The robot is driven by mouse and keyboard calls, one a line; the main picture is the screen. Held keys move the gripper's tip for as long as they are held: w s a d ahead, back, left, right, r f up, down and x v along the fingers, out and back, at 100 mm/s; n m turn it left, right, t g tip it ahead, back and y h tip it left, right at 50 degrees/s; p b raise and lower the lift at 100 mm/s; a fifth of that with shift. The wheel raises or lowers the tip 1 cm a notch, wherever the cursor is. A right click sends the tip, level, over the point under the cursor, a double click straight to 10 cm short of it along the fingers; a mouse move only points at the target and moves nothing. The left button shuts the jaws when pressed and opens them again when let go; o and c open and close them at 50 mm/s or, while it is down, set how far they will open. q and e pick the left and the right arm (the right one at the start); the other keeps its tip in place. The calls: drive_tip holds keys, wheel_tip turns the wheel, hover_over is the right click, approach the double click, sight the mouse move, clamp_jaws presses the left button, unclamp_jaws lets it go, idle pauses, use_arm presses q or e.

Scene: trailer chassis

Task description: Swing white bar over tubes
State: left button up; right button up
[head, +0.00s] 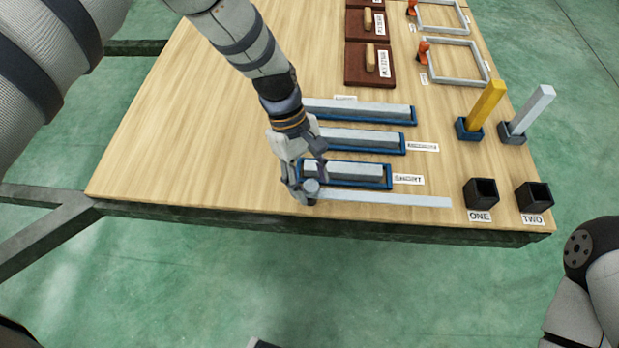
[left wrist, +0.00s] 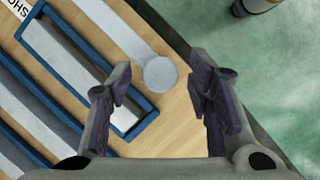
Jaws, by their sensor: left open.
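The white bar (head: 385,199) lies along the table's front edge, in front of the short tube's tray, with a round grey end (head: 311,188) at its left. In the left wrist view the bar (left wrist: 112,27) runs to this round end (left wrist: 159,74), which shows between the fingertips. My left gripper (head: 305,181) is open, close over the round end; contact cannot be told. Grey tubes lie in blue trays: the tray labelled SHORT (head: 388,178), a middle tray (head: 403,145) and a far tray (head: 414,116). My right gripper is not in view.
Black square cups labelled ONE (head: 481,193) and TWO (head: 534,197) stand right of the bar. Behind them are a yellow post (head: 487,102) and a pale post (head: 532,109) in sockets. Brown boards and grey frames lie farther back. The table's left side is clear.

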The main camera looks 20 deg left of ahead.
use_arm(q)
clamp_jaws()
